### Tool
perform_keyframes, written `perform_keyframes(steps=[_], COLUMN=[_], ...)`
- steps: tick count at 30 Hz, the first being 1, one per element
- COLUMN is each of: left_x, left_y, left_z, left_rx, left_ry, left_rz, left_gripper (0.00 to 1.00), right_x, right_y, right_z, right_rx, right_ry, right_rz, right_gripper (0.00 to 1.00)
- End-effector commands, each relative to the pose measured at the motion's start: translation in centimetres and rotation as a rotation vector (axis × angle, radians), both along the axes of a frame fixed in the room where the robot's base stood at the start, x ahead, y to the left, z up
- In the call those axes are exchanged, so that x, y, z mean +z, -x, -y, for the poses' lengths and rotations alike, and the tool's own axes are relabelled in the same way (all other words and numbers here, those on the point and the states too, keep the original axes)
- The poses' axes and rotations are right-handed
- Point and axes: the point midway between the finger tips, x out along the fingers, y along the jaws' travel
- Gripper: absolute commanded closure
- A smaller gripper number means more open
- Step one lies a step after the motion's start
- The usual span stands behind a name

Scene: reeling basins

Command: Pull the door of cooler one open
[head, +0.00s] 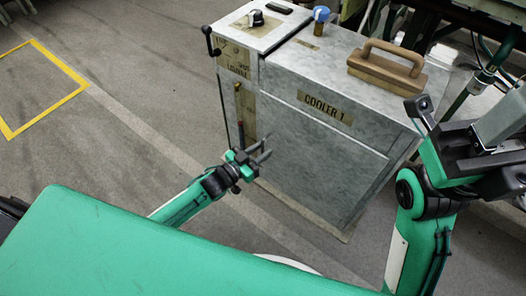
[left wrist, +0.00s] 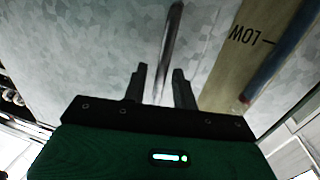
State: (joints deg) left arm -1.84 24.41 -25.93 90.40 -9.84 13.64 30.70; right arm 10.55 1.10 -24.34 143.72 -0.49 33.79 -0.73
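Cooler one (head: 325,145) is a grey metal cabinet marked "COOLER 1" in the head view. Its large front panel, the door, looks shut and flush with the body. My left gripper (head: 262,153) is in front of the panel's left edge, by a tan strip with a gauge. In the left wrist view my left gripper (left wrist: 159,88) is open. A thin metal bar handle (left wrist: 170,45) runs down between its two fingers, with a gap visible beside it. I cannot tell how deep the bar sits.
A wooden-handled block (head: 385,68) and a blue-topped knob (head: 321,14) are on the cooler's top. A narrow unit with a black knob (head: 256,17) and a side lever (head: 210,40) adjoins it. Yellow floor tape (head: 45,115) lies left; the floor there is clear.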

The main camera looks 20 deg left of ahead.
Motion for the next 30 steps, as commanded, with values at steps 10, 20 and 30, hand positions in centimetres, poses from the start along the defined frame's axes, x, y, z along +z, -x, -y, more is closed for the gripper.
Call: perform_keyframes(steps=[10, 20, 30], left_x=[0.04, 0.04, 0.13], left_y=[-0.74, -0.72, 0.07], left_z=[0.45, 0.43, 0.23], left_rx=[0.0, 0.0, 0.022], left_ry=[-0.001, -0.001, 0.0], left_rz=[-0.001, 0.001, -0.001], left_gripper=[0.72, 1.0, 1.0], right_x=[0.15, 0.15, 0.6], right_y=[0.14, 0.16, 0.18], right_z=[-0.21, -0.2, -0.06], right_rx=[0.007, 0.007, 0.004], right_ry=[0.002, 0.0, -0.003], right_rz=[0.009, 0.009, 0.01], right_gripper=[0.64, 0.64, 0.64])
